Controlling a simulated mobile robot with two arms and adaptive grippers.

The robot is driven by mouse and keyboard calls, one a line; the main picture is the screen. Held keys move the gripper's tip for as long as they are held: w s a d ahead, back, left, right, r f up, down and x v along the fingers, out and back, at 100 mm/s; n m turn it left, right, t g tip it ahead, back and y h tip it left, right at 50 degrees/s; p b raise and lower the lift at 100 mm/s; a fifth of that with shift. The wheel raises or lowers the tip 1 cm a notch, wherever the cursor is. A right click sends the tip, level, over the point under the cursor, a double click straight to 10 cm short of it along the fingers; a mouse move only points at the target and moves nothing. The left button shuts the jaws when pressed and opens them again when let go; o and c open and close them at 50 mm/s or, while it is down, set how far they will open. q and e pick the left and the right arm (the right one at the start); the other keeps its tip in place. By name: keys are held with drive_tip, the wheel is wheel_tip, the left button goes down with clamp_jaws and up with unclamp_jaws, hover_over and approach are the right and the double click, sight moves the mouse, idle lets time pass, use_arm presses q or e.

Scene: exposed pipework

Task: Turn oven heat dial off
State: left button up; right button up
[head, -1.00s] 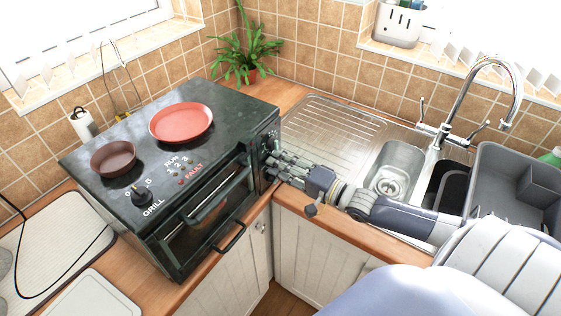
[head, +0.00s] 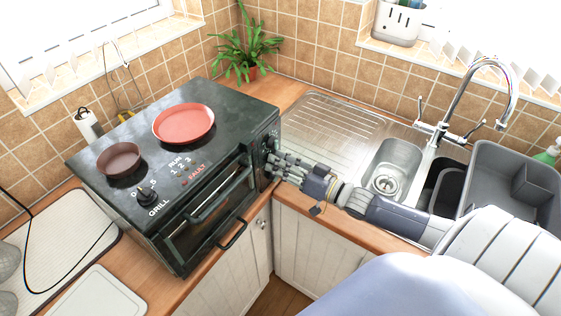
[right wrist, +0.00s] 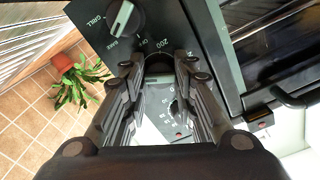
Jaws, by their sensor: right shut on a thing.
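The black oven (head: 215,110) stands on the counter at left in the head view, its control panel facing right. My right gripper (head: 274,166) is at that panel. In the right wrist view, its fingertips (right wrist: 160,68) are closed around the heat dial (right wrist: 159,60), which has 200 printed beside it. The fingers hide much of the dial, so I cannot read its setting. My left gripper is not in view.
The oven door handle (head: 232,235) sticks out at the front. A plant (head: 246,50) stands behind, and the sink (head: 395,165) is to the right.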

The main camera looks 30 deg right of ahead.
drive_tip(key=n+b, duration=0.3)
drive_tip(key=n, duration=2)
idle(0.4)
drive_tip(key=o, duration=0.8)
drive_tip(key=shift+s, duration=0.1)
drive_tip(key=v, duration=1.2)
